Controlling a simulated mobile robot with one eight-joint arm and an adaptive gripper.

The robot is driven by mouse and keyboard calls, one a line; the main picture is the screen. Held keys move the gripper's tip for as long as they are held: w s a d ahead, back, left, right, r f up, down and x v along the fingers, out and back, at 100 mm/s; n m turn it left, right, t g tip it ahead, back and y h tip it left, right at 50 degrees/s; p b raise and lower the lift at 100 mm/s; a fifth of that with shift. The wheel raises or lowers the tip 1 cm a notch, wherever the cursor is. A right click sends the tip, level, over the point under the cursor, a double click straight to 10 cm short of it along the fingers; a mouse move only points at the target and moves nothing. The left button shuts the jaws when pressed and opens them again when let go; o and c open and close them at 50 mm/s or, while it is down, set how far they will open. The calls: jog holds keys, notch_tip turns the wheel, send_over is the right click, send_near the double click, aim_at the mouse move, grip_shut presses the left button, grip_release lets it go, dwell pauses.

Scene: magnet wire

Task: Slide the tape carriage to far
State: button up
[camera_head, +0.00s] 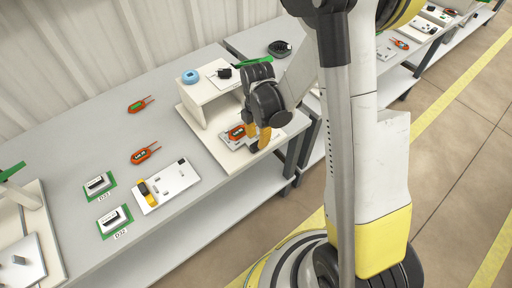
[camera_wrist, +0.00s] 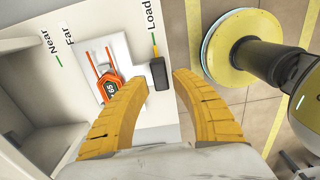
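My gripper (camera_wrist: 160,77) has two yellow fingers, spread apart with the tips on either side of a black block (camera_wrist: 158,73). A narrow gap shows between the block and the right fingertip. The block stands on the cream fixture board by a green mark and the word "Load"; it may be the tape carriage, but I cannot tell for sure. In the head view my gripper (camera_head: 257,136) reaches down to the fixture's front edge. The words "Near" and "Far" with green marks are on the board at the left of the wrist view.
An orange tool (camera_wrist: 110,88) with two prongs lies on a light plate just left of the block. The fixture's raised cream shelf (camera_head: 203,100) stands behind, with a blue tape roll (camera_head: 190,76) on top. More orange tools (camera_head: 145,153) and a white tray (camera_head: 170,190) lie left.

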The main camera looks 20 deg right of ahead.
aim_at(241, 128)
jog(key=shift+f+b, duration=0.55)
jog(key=shift+f, duration=1.4)
grip_shut()
jog(key=w+a, duration=0.1)
jog(key=w, duration=0.2)
jog(key=w+a, duration=0.1)
jog(key=w, duration=0.1)
jog(key=w+a, duration=0.1)
jog(key=w, duration=0.2)
jog(key=shift+w, duration=0.35)
grip_release()
